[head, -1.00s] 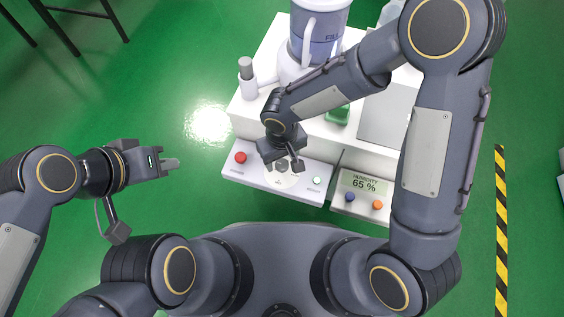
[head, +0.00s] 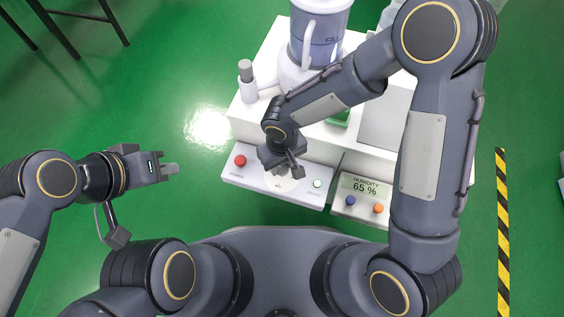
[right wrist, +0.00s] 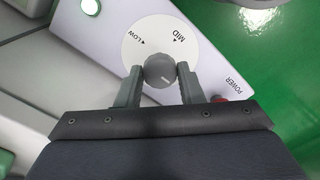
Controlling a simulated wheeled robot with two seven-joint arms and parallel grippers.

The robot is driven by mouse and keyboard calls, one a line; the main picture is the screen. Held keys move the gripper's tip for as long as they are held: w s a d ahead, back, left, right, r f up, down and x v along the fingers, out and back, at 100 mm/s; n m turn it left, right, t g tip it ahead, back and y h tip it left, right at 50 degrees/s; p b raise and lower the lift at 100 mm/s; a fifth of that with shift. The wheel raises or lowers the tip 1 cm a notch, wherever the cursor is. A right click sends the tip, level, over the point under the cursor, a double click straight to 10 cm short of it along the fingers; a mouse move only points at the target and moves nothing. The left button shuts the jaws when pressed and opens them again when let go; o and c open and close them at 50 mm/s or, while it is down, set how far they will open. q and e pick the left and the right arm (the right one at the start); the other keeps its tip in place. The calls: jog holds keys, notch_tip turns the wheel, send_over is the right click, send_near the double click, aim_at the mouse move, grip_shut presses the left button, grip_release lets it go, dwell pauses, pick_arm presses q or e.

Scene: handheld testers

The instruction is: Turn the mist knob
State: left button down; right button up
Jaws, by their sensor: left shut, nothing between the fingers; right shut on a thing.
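The mist knob (right wrist: 159,70) is a grey round knob with a white pointer line, on a white dial (right wrist: 152,36) marked LOW and MID. In the right wrist view my right gripper (right wrist: 160,82) is shut on the knob, one finger on each side. In the head view my right gripper (head: 283,170) is over the white control panel (head: 235,175) and hides the knob and most of the dial. My left gripper (head: 172,169) is shut and empty, over the green floor left of the panel.
The panel carries a red power button (head: 240,161) and a pale green button (head: 318,183). To its right is a humidity display (head: 366,186) reading 65 %, with a blue knob (head: 350,201) and an orange knob (head: 378,208). A clear tank (head: 318,38) stands behind.

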jog(key=shift+n, duration=0.3)
jog(key=n, duration=0.4)
jog(key=shift+p, duration=0.35)
jog(key=n+p, duration=0.1)
jog(key=n, duration=0.3)
jog(key=shift+n, duration=0.3)
jog(key=n+p, duration=0.1)
jog(key=n, duration=0.3)
jog(key=shift+r, duration=0.1)
jog(key=shift+n+p, duration=0.7)
jog(key=shift+n, duration=1.4)
jog(key=o, duration=1)
